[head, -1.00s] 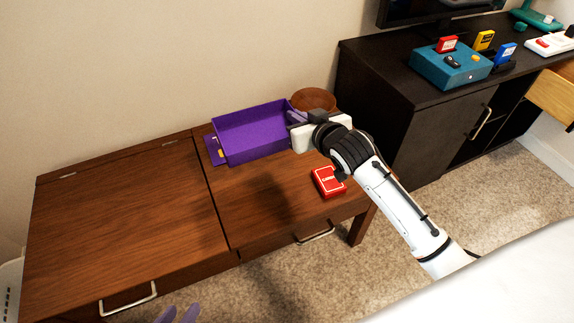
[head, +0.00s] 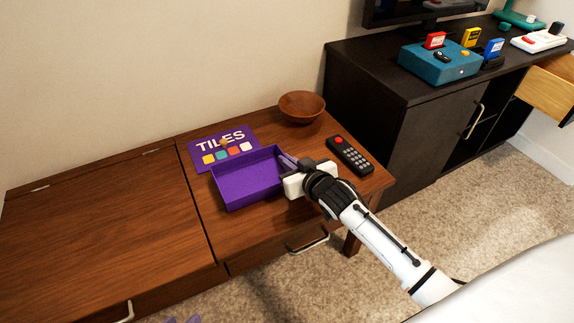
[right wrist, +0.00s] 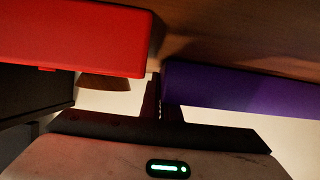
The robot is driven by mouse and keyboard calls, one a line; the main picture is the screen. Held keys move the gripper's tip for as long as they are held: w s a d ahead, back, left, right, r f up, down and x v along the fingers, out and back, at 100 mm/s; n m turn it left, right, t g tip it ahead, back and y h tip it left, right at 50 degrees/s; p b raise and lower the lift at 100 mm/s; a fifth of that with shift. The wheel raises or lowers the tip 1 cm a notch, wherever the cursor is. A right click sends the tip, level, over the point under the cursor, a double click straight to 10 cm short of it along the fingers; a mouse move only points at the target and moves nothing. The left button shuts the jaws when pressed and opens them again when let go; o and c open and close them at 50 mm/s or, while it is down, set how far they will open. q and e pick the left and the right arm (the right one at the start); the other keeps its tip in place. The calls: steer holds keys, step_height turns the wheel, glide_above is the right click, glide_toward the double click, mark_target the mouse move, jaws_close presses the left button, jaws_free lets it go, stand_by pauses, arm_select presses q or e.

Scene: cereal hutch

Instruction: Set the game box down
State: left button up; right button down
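The game box (head: 248,182) is a purple open tray in the head view, over the right part of the wooden table. My right gripper (head: 288,162) is shut on its right-hand wall, with a finger reaching inside. In the right wrist view a purple side of the box (right wrist: 240,88) runs close along the wood; I cannot tell whether it touches. The purple TILES lid (head: 222,147) lies on the table just behind the box.
A wooden bowl (head: 301,106) and a black remote (head: 349,155) stand behind and right. A red pack (right wrist: 75,38) is close to my right gripper in the wrist view, hidden in the head view. The table's left part (head: 100,225) is clear.

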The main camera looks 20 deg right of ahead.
steer(key=shift+r, duration=0.15)
steer(key=shift+f, duration=0.25)
steer(key=c, duration=2)
jaws_free()
steer(key=shift+r, duration=0.1)
